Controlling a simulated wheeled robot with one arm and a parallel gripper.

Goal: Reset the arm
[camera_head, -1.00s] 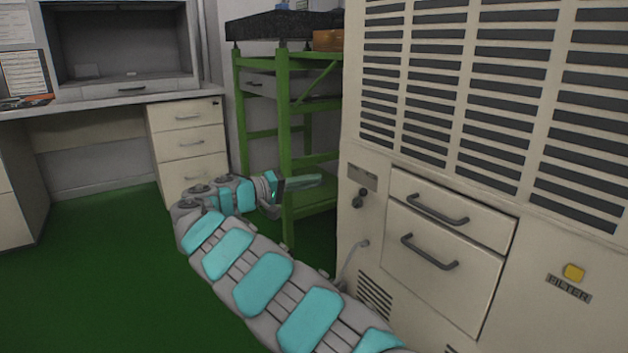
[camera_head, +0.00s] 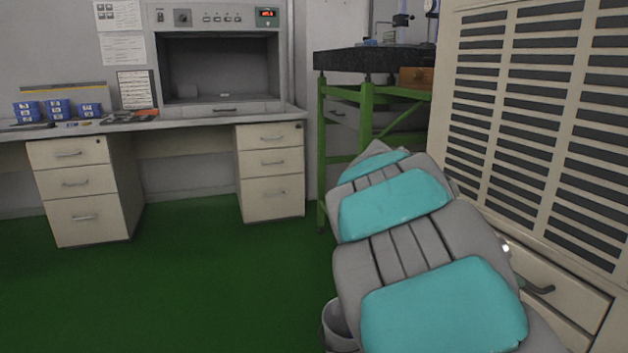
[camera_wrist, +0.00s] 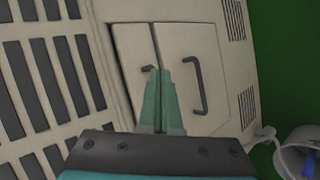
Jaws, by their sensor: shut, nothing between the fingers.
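My gripper (camera_wrist: 160,78) shows in the wrist view with its greenish fingers together and nothing between them. It points at the front of a cream cabinet (camera_wrist: 213,45), and the fingers overlap the view of the drawers and a dark handle (camera_wrist: 199,86). I cannot tell how far the fingertips are from the cabinet. In the head view my arm, grey with teal pads, rises from the lower right and bends away; the gripper is hidden behind it.
The cream vented cabinet (camera_head: 475,120) stands close at right. A green-framed stand (camera_head: 365,115) with a dark slab (camera_head: 365,59) is behind the arm. A desk (camera_head: 190,118) with drawers runs along the back. A bin (camera_wrist: 300,148) is beside the cabinet. Green floor (camera_head: 190,270) at left is clear.

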